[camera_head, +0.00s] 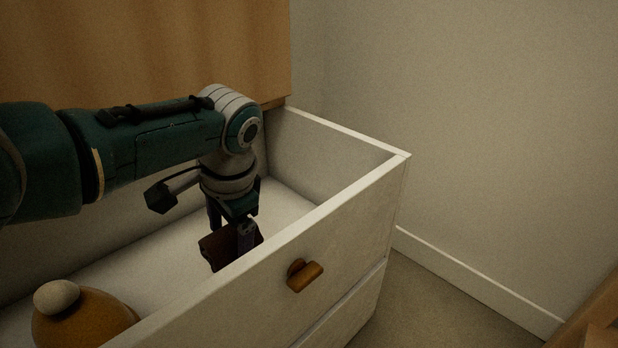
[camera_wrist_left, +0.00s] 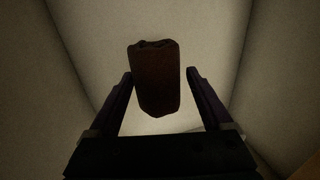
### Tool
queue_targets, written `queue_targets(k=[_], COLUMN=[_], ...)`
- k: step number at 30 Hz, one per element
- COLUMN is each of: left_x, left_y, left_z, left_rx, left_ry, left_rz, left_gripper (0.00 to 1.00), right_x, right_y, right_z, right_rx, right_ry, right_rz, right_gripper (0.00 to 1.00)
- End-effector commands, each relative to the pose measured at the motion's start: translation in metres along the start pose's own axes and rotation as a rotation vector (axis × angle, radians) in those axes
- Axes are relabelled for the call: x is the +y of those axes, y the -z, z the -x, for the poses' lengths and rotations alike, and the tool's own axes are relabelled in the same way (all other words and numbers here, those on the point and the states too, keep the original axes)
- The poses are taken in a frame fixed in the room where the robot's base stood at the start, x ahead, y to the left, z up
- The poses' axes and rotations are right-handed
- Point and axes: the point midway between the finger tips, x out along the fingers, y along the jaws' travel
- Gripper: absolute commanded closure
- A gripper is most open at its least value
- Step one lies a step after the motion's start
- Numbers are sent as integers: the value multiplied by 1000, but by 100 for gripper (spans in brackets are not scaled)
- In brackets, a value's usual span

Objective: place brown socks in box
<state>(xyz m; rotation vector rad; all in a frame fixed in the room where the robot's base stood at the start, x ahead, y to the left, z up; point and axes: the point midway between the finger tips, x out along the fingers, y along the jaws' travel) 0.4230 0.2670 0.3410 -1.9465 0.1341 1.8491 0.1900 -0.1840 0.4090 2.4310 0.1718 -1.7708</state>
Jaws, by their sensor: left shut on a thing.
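The brown socks (camera_head: 217,248) are a dark brown rolled bundle. My left gripper (camera_head: 240,232) points down and is shut on them inside the open white drawer (camera_head: 345,205), towards its right end. In the left wrist view the brown socks (camera_wrist_left: 155,82) sit between the two fingers of the left gripper (camera_wrist_left: 158,88). The gripper hides part of the bundle in the head view. I cannot tell whether the bundle touches the drawer floor. No separate box shows. My right gripper is not in view.
A rounded orange-brown thing with a pale ball on top (camera_head: 85,318) is at the drawer's lower left. The drawer's front wall has a wooden knob (camera_head: 304,275). A wooden panel (camera_head: 150,50) rises behind. Bare floor (camera_head: 440,300) lies at the right.

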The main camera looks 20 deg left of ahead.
Motion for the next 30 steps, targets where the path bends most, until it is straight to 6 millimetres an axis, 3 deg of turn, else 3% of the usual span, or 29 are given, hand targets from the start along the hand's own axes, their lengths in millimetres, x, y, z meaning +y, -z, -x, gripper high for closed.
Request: queue_targets(k=[12, 13, 16, 25, 30], left_x=[2, 2, 2, 2, -2], left_y=[0, 0, 0, 0, 0], left_z=[-10, -10, -10, -6, 19], left_rx=[-1, -1, 0, 0, 0], left_ry=[0, 0, 0, 0, -1], left_rz=[0, 0, 0, 0, -1], left_gripper=[70, 13, 2, 0, 0], right_x=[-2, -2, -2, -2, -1], right_y=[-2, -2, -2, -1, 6], right_z=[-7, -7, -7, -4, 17], right_rx=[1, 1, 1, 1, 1], right_ry=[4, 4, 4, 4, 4], right_rz=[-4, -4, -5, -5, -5], right_gripper=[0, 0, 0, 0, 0])
